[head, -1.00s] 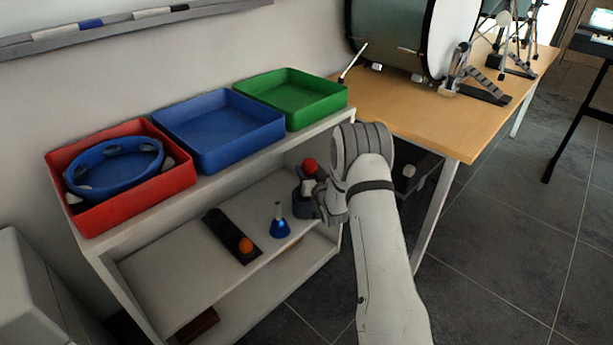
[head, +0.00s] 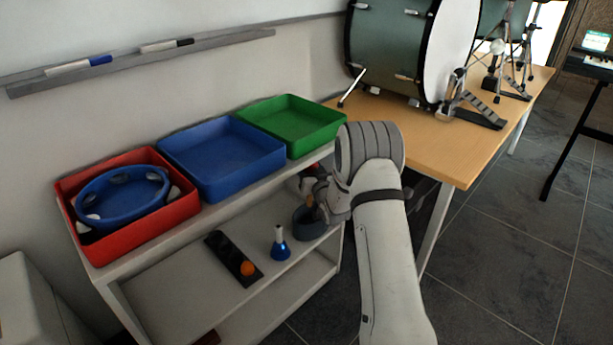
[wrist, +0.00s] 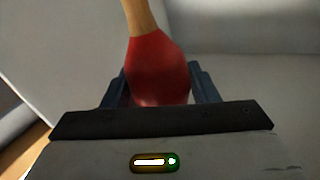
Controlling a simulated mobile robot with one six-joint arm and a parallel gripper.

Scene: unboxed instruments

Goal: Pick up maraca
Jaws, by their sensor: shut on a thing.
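The maraca (wrist: 158,68) has a red head and a pale wooden handle. In the wrist view its red head sits between the two dark fingers of my gripper (wrist: 160,88), which is shut on it, and the handle runs up out of the picture. In the head view my gripper (head: 317,190) is at the right end of the shelf unit, mostly hidden by my own arm. Only small dark red and brown parts of the maraca show there, above a dark round cup (head: 309,224). I cannot tell whether the maraca touches the cup.
A blue bell (head: 280,246) and a dark strip with an orange ball (head: 247,268) lie on the middle shelf. Red (head: 190,208), blue (head: 270,160) and green (head: 330,132) trays stand on top; the red one holds a blue tambourine (head: 120,197). A wooden table (head: 430,140) with drums stands right.

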